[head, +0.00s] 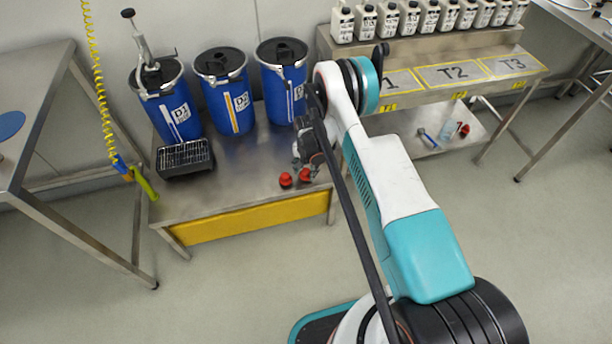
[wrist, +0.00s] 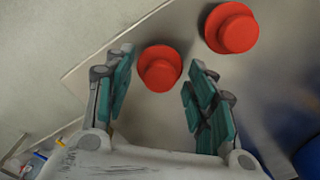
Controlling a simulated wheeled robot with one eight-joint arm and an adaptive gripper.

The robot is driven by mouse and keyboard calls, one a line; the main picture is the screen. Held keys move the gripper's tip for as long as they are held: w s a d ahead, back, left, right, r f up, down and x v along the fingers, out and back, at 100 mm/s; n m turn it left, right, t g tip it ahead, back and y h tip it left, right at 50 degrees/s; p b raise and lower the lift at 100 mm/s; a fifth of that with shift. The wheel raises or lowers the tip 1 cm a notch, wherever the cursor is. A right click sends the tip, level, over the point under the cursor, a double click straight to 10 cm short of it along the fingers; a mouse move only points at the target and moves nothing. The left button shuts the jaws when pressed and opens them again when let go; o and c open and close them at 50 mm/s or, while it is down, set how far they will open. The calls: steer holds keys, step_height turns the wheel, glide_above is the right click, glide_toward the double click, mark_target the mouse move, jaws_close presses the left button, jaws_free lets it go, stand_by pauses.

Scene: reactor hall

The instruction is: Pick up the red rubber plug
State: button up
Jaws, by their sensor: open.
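Two red plugs lie on the steel bench. In the head view one red plug (head: 286,180) is on the left and another red plug (head: 305,175) is just right of it, close to my gripper (head: 306,155). In the wrist view one red plug (wrist: 160,68) shows between and just beyond the fingertips of my open gripper (wrist: 160,85), apart from both fingers. The other red plug (wrist: 231,28) is further out at upper right. Nothing is held. The arm partly covers the gripper in the head view.
The low steel bench (head: 240,165) also holds blue drums D1 (head: 172,115), D2 (head: 228,105) and a third blue drum (head: 285,85), plus a black tray with a rack (head: 184,158). A yellow coiled hose (head: 97,80) hangs at left. A shelf with white bottles (head: 387,20) stands at right.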

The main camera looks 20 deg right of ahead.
mark_target(306, 171)
steer(key=c, duration=1.1)
steer(key=shift+r, duration=0.1)
step_height(306, 171, up, 20)
steer(key=p, duration=0.6)
steer(key=shift+p, duration=0.35)
